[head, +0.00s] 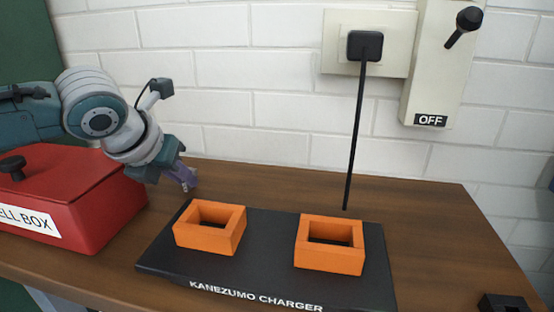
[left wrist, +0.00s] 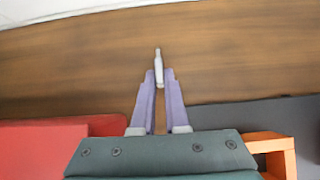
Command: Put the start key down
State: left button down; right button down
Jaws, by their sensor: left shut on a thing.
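The key's thin tip points away from the fingers, over bare wood. In the head view I cannot make out the key at the fingertips.
The red box (head: 110,205) stands at left. The black charger plate (head: 262,262) has two orange square sockets (head: 240,228) (head: 357,262). A black cable (head: 355,140) hangs from a wall plug. A lever panel reads OFF (head: 430,120).

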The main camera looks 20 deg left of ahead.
pick_arm(q)
jog(key=c, duration=0.9)
grip_release()
jog(key=shift+f, duration=0.1)
jog(key=shift+r, duration=0.25)
jog(key=shift+p+v, duration=1.6)
jog(key=shift+v, duration=4.3)
